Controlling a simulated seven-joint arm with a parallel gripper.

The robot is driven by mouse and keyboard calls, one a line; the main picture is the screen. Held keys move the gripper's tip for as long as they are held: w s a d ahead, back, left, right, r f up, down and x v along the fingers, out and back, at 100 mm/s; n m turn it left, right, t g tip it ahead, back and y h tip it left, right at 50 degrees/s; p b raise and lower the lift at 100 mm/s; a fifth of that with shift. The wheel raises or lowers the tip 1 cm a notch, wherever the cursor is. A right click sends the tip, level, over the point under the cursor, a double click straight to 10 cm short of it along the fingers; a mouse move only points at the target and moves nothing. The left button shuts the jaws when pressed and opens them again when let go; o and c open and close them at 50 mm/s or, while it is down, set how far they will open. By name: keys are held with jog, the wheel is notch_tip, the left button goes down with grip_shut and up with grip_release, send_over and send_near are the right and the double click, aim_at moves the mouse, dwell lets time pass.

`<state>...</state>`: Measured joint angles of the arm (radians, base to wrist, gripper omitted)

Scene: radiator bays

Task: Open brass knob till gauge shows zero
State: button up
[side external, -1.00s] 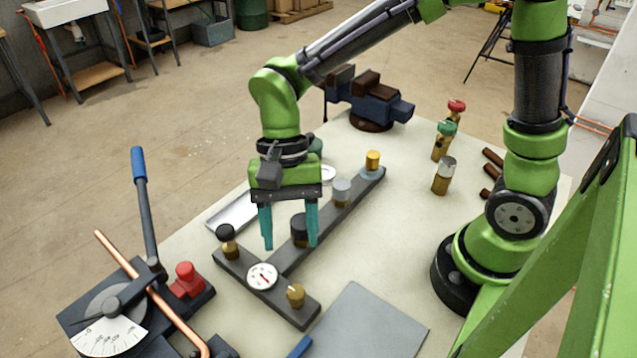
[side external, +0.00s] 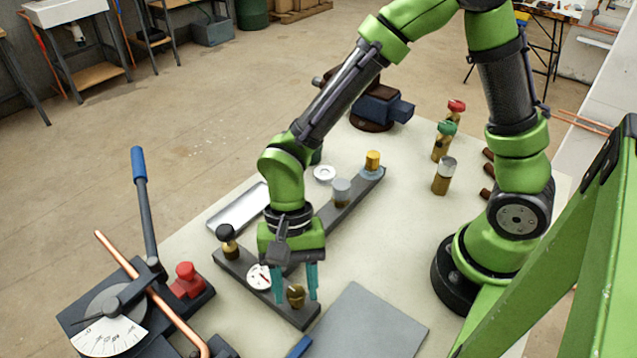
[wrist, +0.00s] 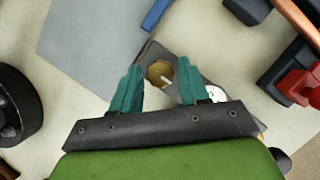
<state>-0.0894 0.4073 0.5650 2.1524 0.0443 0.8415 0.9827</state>
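The brass knob (side external: 296,295) sits near the front end of the dark crossbar of the manifold (side external: 293,315). The round white gauge (side external: 259,277) is beside it on the same bar; its reading is too small to tell. My gripper (side external: 295,287) is low over the knob with its teal fingers spread. In the wrist view the knob (wrist: 160,73) shows between and a little beyond the open fingertips (wrist: 160,82), with a pale line across its top. The fingers look apart from the knob. The gauge (wrist: 210,93) is partly hidden behind a finger there.
A black-topped knob (side external: 227,239) stands at the crossbar's other end. Grey (side external: 341,191) and yellow (side external: 373,161) knobs stand along the long bar. The pipe bender (side external: 120,305) with a red block is at left. A grey plate (side external: 367,325) lies flat at right.

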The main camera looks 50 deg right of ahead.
jog(key=c, duration=0.8)
jog(key=shift+o, duration=0.2)
jog(key=n+h, duration=0.1)
jog(key=n, duration=0.2)
jog(key=n+g+h, duration=0.1)
jog(key=n, duration=0.1)
jog(key=shift+w+a+n, duration=0.15)
jog(key=shift+n, duration=0.25)
jog(key=n+h, duration=0.1)
jog(key=n, duration=0.3)
jog(key=shift+a+h, duration=0.1)
jog(key=shift+h, duration=0.3)
jog(key=n, duration=0.2)
jog(key=n+h, duration=0.1)
jog(key=n, duration=0.2)
jog(key=shift+a+h, duration=0.15)
jog(key=shift+h, duration=0.15)
jog(key=n, duration=0.2)
jog(key=n+t+h, duration=0.1)
jog(key=n, duration=0.1)
jog(key=shift+n+t, duration=0.3)
jog(key=shift+n, duration=0.1)
